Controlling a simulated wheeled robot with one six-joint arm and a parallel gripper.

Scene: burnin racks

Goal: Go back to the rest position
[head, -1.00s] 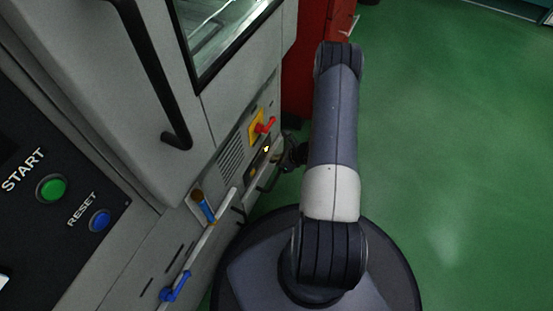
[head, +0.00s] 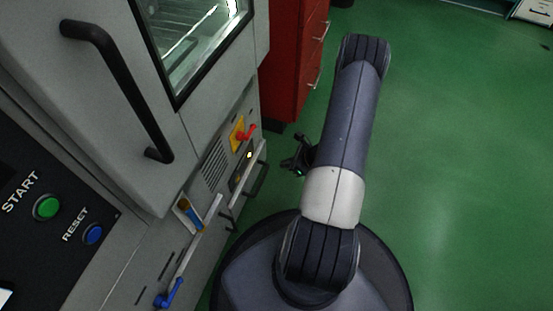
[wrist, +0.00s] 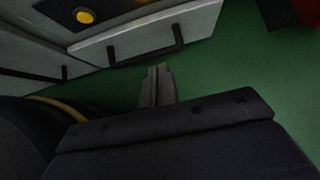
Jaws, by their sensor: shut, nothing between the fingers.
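My gripper (head: 297,164) shows in the head view just left of my arm, partly hidden behind it. It is over the green floor, apart from the grey machine. In the wrist view my gripper (wrist: 158,72) has its fingers together, with nothing between them. My arm stretches from my base up the middle of the head view.
The grey machine (head: 190,150) stands left, with a door handle (head: 120,90), red switch (head: 246,132), blue lever (head: 170,293), green START (head: 46,207) and blue RESET (head: 93,234) buttons. A red cabinet (head: 290,70) stands behind. The green floor (head: 460,170) at right is clear.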

